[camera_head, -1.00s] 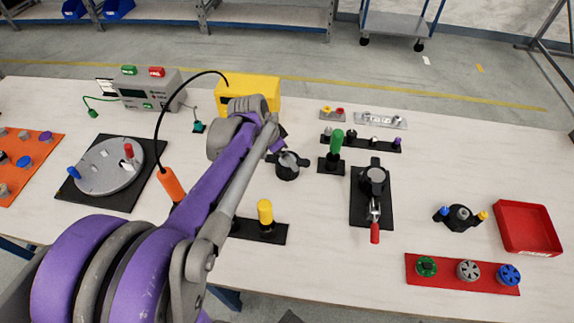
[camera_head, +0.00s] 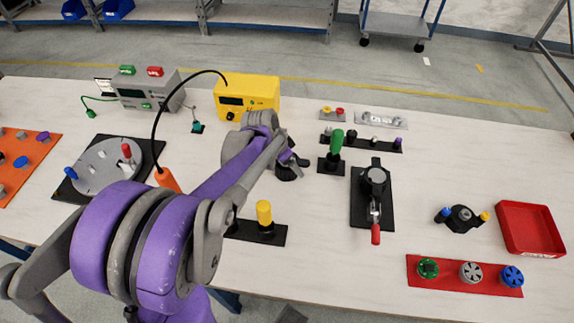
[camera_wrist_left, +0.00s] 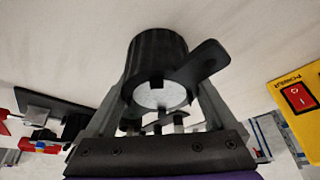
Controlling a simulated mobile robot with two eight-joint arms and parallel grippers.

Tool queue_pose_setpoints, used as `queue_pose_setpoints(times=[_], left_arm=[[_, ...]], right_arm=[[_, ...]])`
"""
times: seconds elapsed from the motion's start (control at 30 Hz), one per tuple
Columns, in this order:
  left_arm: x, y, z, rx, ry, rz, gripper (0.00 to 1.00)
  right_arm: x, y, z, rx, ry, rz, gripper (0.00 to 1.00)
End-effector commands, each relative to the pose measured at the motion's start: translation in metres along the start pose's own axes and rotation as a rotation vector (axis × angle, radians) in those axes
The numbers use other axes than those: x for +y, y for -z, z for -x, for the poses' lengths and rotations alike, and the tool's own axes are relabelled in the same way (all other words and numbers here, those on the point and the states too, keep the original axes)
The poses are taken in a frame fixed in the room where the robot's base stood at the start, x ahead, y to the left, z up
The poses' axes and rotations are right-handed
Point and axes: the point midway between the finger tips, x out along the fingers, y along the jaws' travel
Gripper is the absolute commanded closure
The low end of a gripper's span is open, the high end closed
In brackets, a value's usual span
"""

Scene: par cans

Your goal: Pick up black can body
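The black can body (camera_head: 287,174) is on the table near the middle, partly hidden by my left arm in the head view. In the left wrist view the black can body (camera_wrist_left: 158,52) is a black cylinder with a pale round end and a black tab to the right. My left gripper (camera_head: 280,158) is at the can, with its fingers mostly hidden in the head view. In the left wrist view the fingers of my left gripper (camera_wrist_left: 165,90) lie on both sides of the can. I cannot tell if they press on it. My right gripper is not in view.
A yellow box (camera_head: 232,92) stands behind my arm. A green-handled piece (camera_head: 337,143) and a red-handled clamp on a black plate (camera_head: 358,207) are right of the can. A yellow peg (camera_head: 264,213) stands in front. A red tray (camera_head: 505,240) is at the far right.

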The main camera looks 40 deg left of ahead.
Motion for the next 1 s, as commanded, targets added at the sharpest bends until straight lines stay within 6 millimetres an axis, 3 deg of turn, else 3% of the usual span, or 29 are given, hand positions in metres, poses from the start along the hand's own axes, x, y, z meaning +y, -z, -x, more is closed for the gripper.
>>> queue_pose_setpoints(times=[0.03, 0.33, 0.67, 1.0], left_arm=[[0.0, 0.0, 0.0, 0.0, 0.0, 0.0, 0.47], [0.0, 0.0, 0.0, 0.0, 0.0, 0.0, 0.99], [0.0, 0.004, 0.009, 0.001, 0.0, 0.0, 0.99], [0.0, 0.029, 0.069, 0.001, 0.0, 0.0, 0.99]], right_arm=[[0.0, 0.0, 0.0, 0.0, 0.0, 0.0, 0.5], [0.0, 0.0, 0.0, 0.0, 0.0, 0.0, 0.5], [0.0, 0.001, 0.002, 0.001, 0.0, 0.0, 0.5], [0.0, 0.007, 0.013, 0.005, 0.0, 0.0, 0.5]])
